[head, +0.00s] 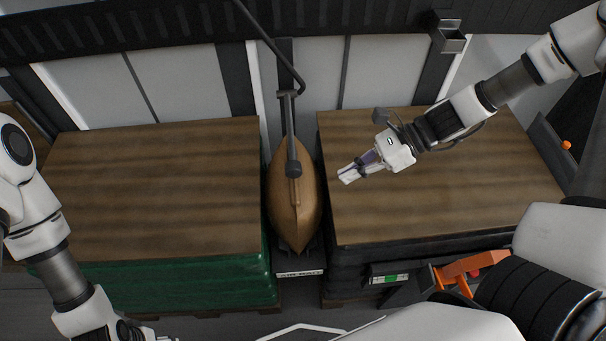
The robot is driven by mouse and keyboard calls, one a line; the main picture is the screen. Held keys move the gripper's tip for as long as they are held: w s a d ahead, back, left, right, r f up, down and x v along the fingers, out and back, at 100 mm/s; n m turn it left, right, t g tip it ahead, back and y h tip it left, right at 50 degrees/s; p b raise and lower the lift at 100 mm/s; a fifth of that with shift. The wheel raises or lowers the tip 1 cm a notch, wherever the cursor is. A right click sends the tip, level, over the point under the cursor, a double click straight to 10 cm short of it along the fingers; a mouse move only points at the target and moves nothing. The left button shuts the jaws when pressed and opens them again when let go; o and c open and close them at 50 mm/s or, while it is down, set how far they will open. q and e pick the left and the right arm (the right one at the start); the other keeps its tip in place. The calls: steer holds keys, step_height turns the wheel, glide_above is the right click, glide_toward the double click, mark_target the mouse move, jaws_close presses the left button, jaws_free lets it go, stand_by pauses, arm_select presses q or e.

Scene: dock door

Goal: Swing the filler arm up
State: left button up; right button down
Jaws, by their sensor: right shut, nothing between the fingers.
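The filler arm (290,123) is a dark bar in the gap between two pallet loads. It runs down from a short crosspiece to a rounded end over the tan air bag (306,208). Whether that end touches the bag I cannot tell. My right gripper (346,176) is shut and empty, above the left part of the right load's top. It is to the right of the filler arm and apart from it. My left gripper is mostly cut off at the bottom edge, so its fingers cannot be read.
The left load (160,185) has a brown top and green wrapped sides; the right load (440,200) has black sides. A dark hose (268,42) hangs behind the filler arm. A label plate (300,274) sits below the bag. An orange lever (458,268) is at the lower right.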

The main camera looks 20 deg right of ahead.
arm_select(q)
steer(key=f, duration=0.1)
steer(key=f+b, duration=0.1)
steer(key=f, duration=0.1)
steer(key=shift+a, duration=0.2)
arm_select(e)
steer(key=shift+w+d+r+t+y, duration=0.1)
steer(key=shift+w+r+t+y, duration=0.1)
steer(key=shift+w+r+t, duration=0.35)
steer(key=shift+w+d+r+t+y, duration=0.1)
steer(key=shift+w+r+t+y, duration=0.15)
steer(key=shift+w, duration=0.4)
arm_select(q)
step_height(320, 180, down, 6)
steer(key=b, duration=0.6)
steer(key=shift+f, duration=0.15)
arm_select(e)
steer(key=x, duration=1)
arm_select(q)
steer(key=shift+s, duration=0.1)
arm_select(e)
steer(key=shift+d, duration=0.1)
